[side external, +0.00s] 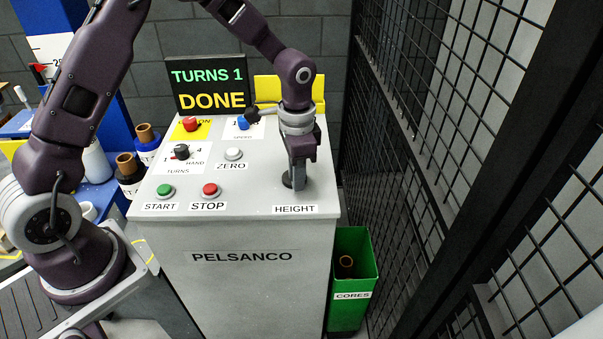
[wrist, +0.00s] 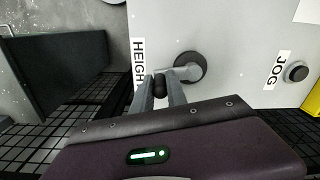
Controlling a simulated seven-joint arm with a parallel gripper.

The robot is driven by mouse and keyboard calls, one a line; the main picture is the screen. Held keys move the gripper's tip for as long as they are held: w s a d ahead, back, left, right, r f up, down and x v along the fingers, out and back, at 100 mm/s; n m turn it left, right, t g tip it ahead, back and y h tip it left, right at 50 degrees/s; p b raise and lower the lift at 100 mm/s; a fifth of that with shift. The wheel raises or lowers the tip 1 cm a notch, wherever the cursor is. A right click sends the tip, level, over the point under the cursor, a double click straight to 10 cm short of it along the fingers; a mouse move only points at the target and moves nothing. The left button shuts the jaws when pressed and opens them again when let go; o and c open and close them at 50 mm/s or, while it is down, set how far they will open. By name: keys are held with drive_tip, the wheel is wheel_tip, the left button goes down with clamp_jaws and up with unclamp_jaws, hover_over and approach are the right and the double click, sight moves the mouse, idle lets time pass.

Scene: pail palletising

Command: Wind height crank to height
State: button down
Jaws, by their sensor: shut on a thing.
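The height crank (wrist: 190,67) shows in the wrist view as a dark round hub with a short grey arm that reaches left to a dark knob (wrist: 160,84). My gripper (wrist: 161,92) is shut on that knob, one finger on each side of it. In the side view my gripper (side external: 298,176) points down at the right front of the grey console (side external: 245,258), just behind the HEIGHT label (side external: 295,209). There my fingers and wrist mostly hide the crank.
The display (side external: 208,87) reads TURNS 1, DONE. The console top carries a green START button (side external: 165,190), a red STOP button (side external: 210,189) and other controls. A green CORES bin (side external: 352,300) stands right of the console. A black mesh fence (side external: 440,110) closes the right side.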

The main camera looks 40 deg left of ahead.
drive_tip(key=shift+s+a+m, duration=0.15)
drive_tip(key=shift+s+m, duration=0.1)
drive_tip(key=shift+m, duration=0.15)
idle(0.3)
drive_tip(key=c, duration=1.3)
unclamp_jaws()
drive_tip(key=shift+c, duration=0.2)
